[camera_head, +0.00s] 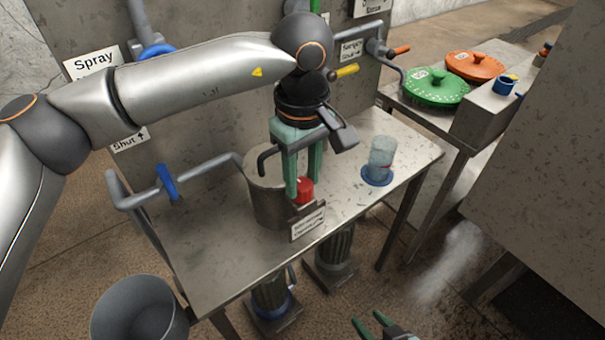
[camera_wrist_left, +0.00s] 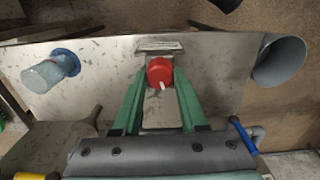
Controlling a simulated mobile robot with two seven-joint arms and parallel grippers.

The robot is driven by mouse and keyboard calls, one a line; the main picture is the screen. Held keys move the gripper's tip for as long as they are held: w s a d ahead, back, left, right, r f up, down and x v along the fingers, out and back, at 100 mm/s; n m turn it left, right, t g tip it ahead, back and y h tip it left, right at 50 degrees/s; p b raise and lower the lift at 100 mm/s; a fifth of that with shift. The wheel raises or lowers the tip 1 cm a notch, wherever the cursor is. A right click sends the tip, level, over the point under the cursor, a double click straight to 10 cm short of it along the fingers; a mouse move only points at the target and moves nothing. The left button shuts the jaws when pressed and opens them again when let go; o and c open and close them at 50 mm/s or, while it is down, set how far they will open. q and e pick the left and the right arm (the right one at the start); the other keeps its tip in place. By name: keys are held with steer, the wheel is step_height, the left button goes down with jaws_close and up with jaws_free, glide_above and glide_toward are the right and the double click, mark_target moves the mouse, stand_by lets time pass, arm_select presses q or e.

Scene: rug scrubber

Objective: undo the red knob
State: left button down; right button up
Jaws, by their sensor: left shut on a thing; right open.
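The red knob (camera_head: 305,189) sits on the front of a grey metal cylinder (camera_head: 266,195) on the metal table, above a small white label (camera_head: 308,225). My left gripper (camera_head: 303,188) comes down from above with its green fingers around the knob. In the left wrist view the red knob (camera_wrist_left: 160,71), with a white mark on it, sits between the tips of my left gripper (camera_wrist_left: 159,78), which is shut on it. My right gripper (camera_head: 373,325) is open and empty at the bottom edge of the head view, low in front of the table.
A clear cup on a blue base (camera_head: 378,174) stands right of the cylinder. A pipe with a blue handle (camera_head: 166,182) runs at the left. A grey bucket (camera_head: 140,312) stands at the lower left. Green (camera_head: 436,87) and orange (camera_head: 474,66) lids lie on the back-right table.

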arm_select(q)
steer(key=shift+c, duration=2.2)
jaws_free()
arm_select(e)
steer(key=shift+w+a+r, duration=0.1)
steer(key=shift+w+r, duration=0.05)
steer(key=shift+w, duration=0.05)
arm_select(q)
step_height(320, 180, up, 13)
steer(key=p, duration=0.2)
steer(key=shift+f, duration=0.2)
arm_select(e)
steer(key=shift+a+r, duration=0.15)
steer(key=shift+r, duration=0.5)
arm_select(q)
step_height(320, 180, up, 8)
steer(key=p, duration=0.8)
glide_above(303, 183)
steer(key=shift+r, duration=0.45)
arm_select(e)
steer(key=shift+m, duration=0.3)
steer(key=shift+s+d+r, duration=0.15)
steer(key=shift+d+r, duration=0.1)
steer(key=shift+r, duration=0.65)
steer(key=shift+s+d+r, duration=0.1)
steer(key=shift+d+r, duration=0.2)
steer(key=shift+r, duration=0.55)
steer(key=shift+s+d+r, duration=0.15)
steer(key=shift+d+r, duration=0.1)
steer(key=shift+r, duration=0.65)
